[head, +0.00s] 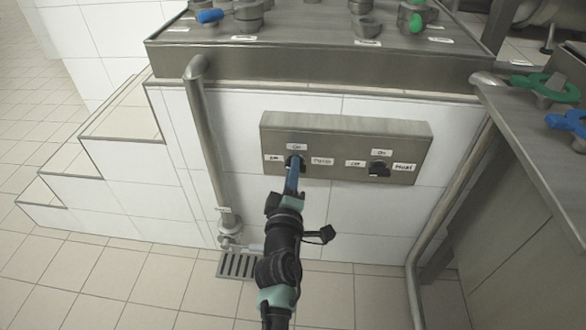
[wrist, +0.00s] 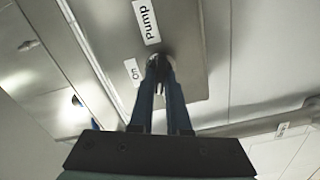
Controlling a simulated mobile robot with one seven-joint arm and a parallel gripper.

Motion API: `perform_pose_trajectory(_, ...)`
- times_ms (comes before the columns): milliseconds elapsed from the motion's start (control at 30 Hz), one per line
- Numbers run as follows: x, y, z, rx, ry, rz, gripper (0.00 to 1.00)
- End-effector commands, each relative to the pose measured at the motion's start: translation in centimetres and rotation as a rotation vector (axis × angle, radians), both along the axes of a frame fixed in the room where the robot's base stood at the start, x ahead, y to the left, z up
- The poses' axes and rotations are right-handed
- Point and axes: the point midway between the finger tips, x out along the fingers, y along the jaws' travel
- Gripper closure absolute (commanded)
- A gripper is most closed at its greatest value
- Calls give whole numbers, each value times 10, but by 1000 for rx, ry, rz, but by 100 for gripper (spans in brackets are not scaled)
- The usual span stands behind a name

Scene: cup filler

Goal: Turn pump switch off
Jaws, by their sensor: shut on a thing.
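A metal control panel (head: 345,125) on the white tiled wall carries two dark rotary switches. My gripper (head: 293,168) is at the left switch, its blue fingers reaching up to it. In the wrist view, my gripper (wrist: 160,75) is shut on the dark switch knob (wrist: 158,67), with a finger on each side. The label beside this knob reads "Pump" (wrist: 147,20), and an "On" label (wrist: 133,72) sits near it. The fingers hide most of the knob, so I cannot tell which way it points.
The second switch (head: 379,169) is on the panel's right, clear of my gripper. A vertical pipe (head: 207,140) runs left of the panel above a floor drain (head: 241,264). Tiled steps (head: 125,120) rise on the left. A metal counter (head: 530,140) stands at the right.

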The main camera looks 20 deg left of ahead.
Motion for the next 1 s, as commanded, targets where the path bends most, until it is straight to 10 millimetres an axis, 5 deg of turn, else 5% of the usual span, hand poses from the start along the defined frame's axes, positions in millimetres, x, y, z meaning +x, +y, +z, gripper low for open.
perform_pose_trajectory(433,0,0,-2,-284,-79,0,100)
perform_pose_trajectory(1000,0,0,-3,-358,-101,0,100)
